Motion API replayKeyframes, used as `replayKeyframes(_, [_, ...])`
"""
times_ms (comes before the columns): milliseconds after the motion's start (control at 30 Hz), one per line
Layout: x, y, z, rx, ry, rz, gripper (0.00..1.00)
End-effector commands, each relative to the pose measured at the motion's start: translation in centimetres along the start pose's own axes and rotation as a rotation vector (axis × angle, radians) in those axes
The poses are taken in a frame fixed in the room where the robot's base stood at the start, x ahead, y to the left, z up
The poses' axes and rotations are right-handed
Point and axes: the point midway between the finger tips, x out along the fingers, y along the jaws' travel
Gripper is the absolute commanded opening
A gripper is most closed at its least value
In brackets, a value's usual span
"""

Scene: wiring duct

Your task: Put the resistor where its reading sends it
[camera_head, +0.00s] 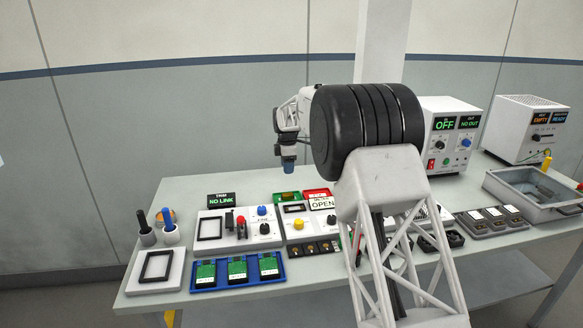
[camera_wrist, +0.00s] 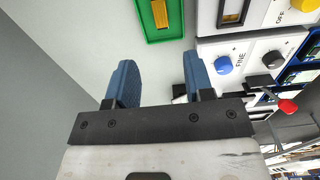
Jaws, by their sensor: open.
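My gripper (camera_wrist: 158,75) is open and empty, with two blue fingers pointing over the back of the bench. In the head view my gripper (camera_head: 288,165) hangs above the far edge of the table. A green tray (camera_wrist: 184,30) lies beyond the fingers, with a yellow-orange piece (camera_wrist: 160,14) in it. The tray also shows in the head view (camera_head: 277,197), beside a red tray (camera_head: 318,191). A white tester (camera_head: 299,237) has a yellow knob, a dark slot (camera_wrist: 232,14) and a display reading OPEN (camera_head: 322,203). I cannot make out which piece is the resistor.
A trim unit (camera_head: 210,214) shows NO LINK under its TRIM display (camera_head: 221,200). A blue rack (camera_head: 238,282) of green boards stands in front. A supply (camera_head: 448,130) reads OFF. A grey bin (camera_head: 535,205) is at right; my arm hides the bench middle.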

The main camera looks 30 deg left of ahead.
Motion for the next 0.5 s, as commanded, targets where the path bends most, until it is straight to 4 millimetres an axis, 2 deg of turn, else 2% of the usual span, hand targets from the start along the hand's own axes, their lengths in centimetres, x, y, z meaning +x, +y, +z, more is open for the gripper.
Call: replayKeyframes(500, [-0.34, -0.24, 0.43, 0.010, 0.000, 0.002, 0.48])
